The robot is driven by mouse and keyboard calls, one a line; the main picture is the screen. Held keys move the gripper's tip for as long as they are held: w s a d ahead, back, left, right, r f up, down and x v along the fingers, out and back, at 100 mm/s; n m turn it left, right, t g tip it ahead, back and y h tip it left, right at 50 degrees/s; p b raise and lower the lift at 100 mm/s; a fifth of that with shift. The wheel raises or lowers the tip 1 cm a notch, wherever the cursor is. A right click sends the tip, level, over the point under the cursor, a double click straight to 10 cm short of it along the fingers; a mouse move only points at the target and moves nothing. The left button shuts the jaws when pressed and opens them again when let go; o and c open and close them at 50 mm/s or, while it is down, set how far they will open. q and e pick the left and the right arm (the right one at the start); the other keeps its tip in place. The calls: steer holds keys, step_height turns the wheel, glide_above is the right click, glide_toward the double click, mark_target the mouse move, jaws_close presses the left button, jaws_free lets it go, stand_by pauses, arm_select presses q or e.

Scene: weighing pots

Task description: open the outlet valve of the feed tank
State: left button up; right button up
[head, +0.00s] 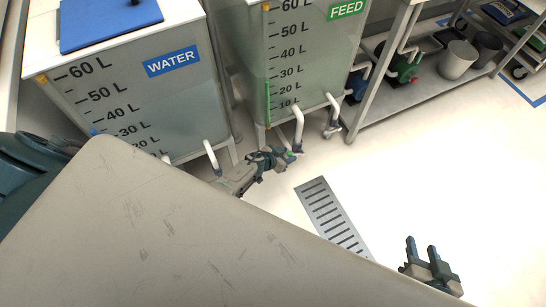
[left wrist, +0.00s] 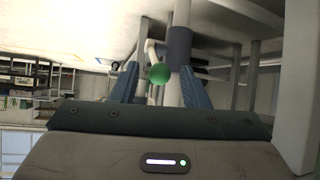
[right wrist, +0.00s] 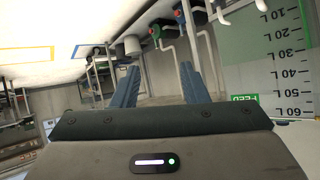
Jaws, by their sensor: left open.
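The feed tank (head: 290,60) stands at the top middle of the head view, with a green FEED label and a litre scale. A white outlet pipe (head: 298,124) comes down from its lower front. The outlet valve's green knob (head: 290,154) shows at the tips of my left gripper (head: 280,157). In the left wrist view, the round green knob (left wrist: 158,73) lies between the two open fingers, beside a grey-collared pipe (left wrist: 180,45); I cannot tell whether a finger touches it. My right gripper (head: 422,252) is open and empty over the floor at the lower right.
The water tank (head: 130,90) stands left of the feed tank, with a blue lid (head: 105,20). A pale panel (head: 170,230) fills the lower left. A floor drain grate (head: 332,215) and a shelf rack with grey buckets (head: 458,60) are at right. The floor between is clear.

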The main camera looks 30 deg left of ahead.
arm_select(q)
steer(key=shift+s+a+r, duration=0.1)
steer(key=shift+s+r, duration=0.05)
steer(key=shift+r, duration=0.15)
steer(key=p+v, duration=0.6)
steer(key=v, duration=0.2)
arm_select(e)
steer(key=s+d+r+n+g+h, duration=0.1)
steer(key=s+d+r+g+h, duration=0.1)
steer(key=s+g, duration=0.3)
steer(key=shift+s+d+r+g, duration=0.3)
steer(key=shift+s+d+g, duration=0.05)
steer(key=shift+d+g, duration=0.6)
arm_select(q)
steer(key=shift+s+a+f, duration=0.1)
steer(key=shift+a+f, duration=0.05)
